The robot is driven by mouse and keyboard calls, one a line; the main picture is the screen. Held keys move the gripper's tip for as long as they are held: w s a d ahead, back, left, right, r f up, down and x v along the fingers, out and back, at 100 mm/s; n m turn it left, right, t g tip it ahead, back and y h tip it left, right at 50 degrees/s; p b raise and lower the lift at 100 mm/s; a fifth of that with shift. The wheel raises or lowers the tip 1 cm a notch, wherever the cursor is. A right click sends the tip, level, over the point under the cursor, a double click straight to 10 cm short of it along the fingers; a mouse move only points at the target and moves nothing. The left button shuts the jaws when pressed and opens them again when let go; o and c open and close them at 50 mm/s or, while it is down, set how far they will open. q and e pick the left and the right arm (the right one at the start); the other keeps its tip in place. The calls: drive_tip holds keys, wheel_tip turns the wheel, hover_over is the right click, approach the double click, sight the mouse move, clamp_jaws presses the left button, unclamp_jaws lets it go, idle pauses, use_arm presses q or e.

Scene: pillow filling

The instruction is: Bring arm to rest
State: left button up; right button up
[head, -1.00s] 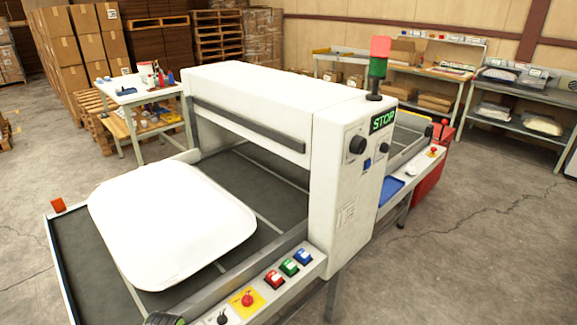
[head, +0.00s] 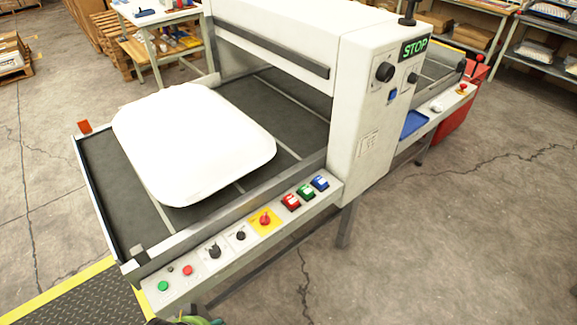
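A white pillow (head: 195,140) lies flat on the dark conveyor bed (head: 105,185) of a large white machine (head: 350,120). It rests in front of the machine's opening, toward the left. Neither of my grippers can be made out in the head view. A small dark and green shape shows at the bottom edge, too cut off to identify.
The machine's front panel has a red-on-yellow stop button (head: 265,221) and red, green and blue switches. A yellow-edged black mat (head: 75,300) lies at the lower left. A white table (head: 160,14) and shelves (head: 540,60) stand behind. Floor at the right is clear.

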use_arm(q)
drive_tip(key=s+f+g, duration=0.1)
drive_tip(key=s+f, duration=0.1)
drive_tip(key=f, duration=0.9)
drive_tip(key=s+f, duration=0.2)
drive_tip(key=f, duration=0.9)
drive_tip(key=s+a+f+g, duration=0.1)
drive_tip(key=s+a+f, duration=0.2)
drive_tip(key=s+f, duration=1)
drive_tip(key=shift+s+b, duration=0.45)
drive_tip(key=shift+s, duration=0.3)
